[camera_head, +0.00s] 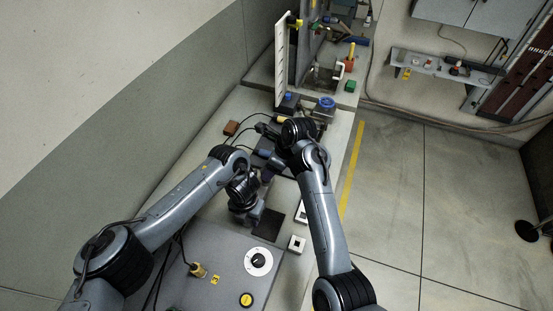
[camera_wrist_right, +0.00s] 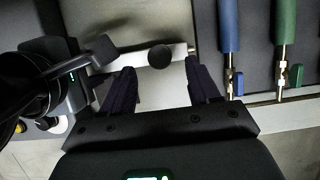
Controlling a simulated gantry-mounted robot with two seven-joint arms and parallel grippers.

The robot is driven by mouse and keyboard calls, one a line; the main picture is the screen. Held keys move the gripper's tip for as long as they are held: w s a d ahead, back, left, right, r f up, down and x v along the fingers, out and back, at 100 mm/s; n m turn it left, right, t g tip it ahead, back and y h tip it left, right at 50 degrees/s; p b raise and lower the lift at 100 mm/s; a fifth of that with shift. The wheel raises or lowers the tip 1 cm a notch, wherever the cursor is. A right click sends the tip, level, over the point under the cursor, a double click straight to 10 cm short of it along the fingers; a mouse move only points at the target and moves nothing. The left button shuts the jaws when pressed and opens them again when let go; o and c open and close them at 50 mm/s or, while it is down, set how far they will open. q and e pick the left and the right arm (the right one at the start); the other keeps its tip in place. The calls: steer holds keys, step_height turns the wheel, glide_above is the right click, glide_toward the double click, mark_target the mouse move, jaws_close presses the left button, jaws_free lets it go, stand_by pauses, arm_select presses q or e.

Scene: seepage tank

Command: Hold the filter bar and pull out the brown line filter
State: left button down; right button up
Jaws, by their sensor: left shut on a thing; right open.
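A pale bar (camera_wrist_right: 179,52), which looks like the filter bar, runs across the right wrist view. My left gripper (camera_head: 267,177) is low over the bench in the head view. Its dark fingers (camera_wrist_right: 97,53) also show in the right wrist view, shut at the bar's left part. My right gripper (camera_wrist_right: 160,67) is open, with its fingers on either side of a dark round knob (camera_wrist_right: 159,57) that stands in front of the bar. They look apart from the knob. I cannot make out the brown line filter; whether the knob belongs to it is unclear.
A dial panel (camera_head: 222,262) is in front; floor lies right.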

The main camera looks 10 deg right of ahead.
steer(key=shift+x, duration=3)
jaws_close()
steer(key=shift+r, duration=0.3)
